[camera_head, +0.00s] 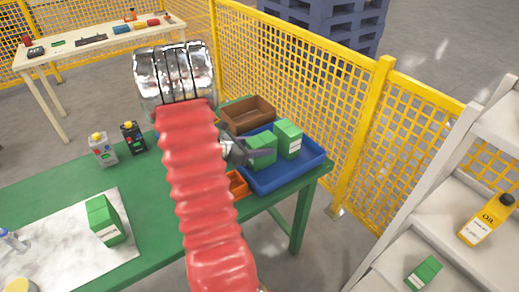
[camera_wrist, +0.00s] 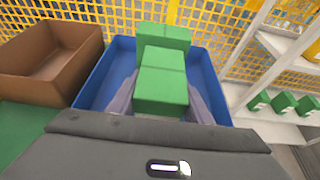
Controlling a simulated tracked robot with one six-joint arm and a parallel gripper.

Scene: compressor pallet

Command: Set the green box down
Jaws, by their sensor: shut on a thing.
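My gripper (camera_head: 256,151) is shut on a green box (camera_head: 264,149) at the blue tray (camera_head: 292,176) on the green table. In the wrist view the held box (camera_wrist: 162,90) sits between the two grey fingers, and the blue tray (camera_wrist: 90,92) shows around it. A second green box (camera_head: 288,136) with a white label stands in the tray just beyond the held one; it also shows in the wrist view (camera_wrist: 164,36). I cannot tell whether the held box touches the tray floor or the second box. My red-sleeved arm hides part of the table.
A brown bin (camera_head: 249,116) stands beside the tray, and an orange tray (camera_head: 238,186) is partly hidden by my arm. Another green box (camera_head: 104,220) stands on a pale mat (camera_head: 75,250). A yellow mesh fence (camera_head: 350,130) runs behind the table; white shelves (camera_head: 445,200) stand right.

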